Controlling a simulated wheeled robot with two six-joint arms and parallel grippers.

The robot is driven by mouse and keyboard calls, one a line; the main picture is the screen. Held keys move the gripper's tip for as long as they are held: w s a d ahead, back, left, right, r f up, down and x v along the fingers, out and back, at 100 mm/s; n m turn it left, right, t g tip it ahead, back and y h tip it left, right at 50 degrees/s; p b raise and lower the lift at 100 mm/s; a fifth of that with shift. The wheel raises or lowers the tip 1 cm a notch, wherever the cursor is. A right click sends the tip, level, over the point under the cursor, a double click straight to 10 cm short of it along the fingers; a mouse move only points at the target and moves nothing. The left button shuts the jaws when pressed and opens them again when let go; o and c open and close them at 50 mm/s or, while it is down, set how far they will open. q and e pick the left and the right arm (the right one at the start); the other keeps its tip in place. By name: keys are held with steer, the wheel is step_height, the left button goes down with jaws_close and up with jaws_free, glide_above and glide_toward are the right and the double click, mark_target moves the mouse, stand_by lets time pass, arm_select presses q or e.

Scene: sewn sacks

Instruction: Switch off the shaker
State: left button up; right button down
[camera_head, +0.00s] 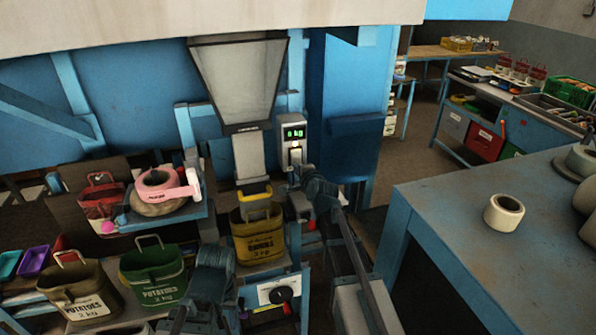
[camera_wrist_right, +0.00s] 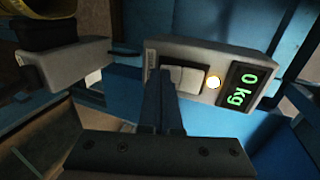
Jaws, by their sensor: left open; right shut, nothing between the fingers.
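A grey control box (camera_head: 291,140) with a green display reading 0 kg is mounted beside the hopper. In the right wrist view the box (camera_wrist_right: 262,48) carries a pale rocker switch (camera_wrist_right: 186,80) and a lit round lamp (camera_wrist_right: 213,82). My right gripper (camera_wrist_right: 166,75) is shut and empty, its fingertips at the switch and covering part of it. I cannot tell whether they touch it. In the head view my right gripper (camera_head: 297,172) is just below the box. My left gripper (camera_head: 207,305) is low in the head view, open, near the green sack.
A yellow sack (camera_head: 258,236) hangs under the hopper (camera_head: 238,80) chute. A green potato sack (camera_head: 152,268) and a brown one (camera_head: 80,290) stand at left. A blue-edged table (camera_head: 455,220) with a tape roll (camera_head: 504,212) is at right.

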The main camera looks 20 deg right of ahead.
steer(key=shift+w+f, duration=0.2)
steer(key=shift+w, duration=0.15)
steer(key=shift+r+p, duration=0.65)
steer(key=shift+r, duration=0.15)
steer(key=s, duration=1.4)
steer(key=shift+d, duration=0.25)
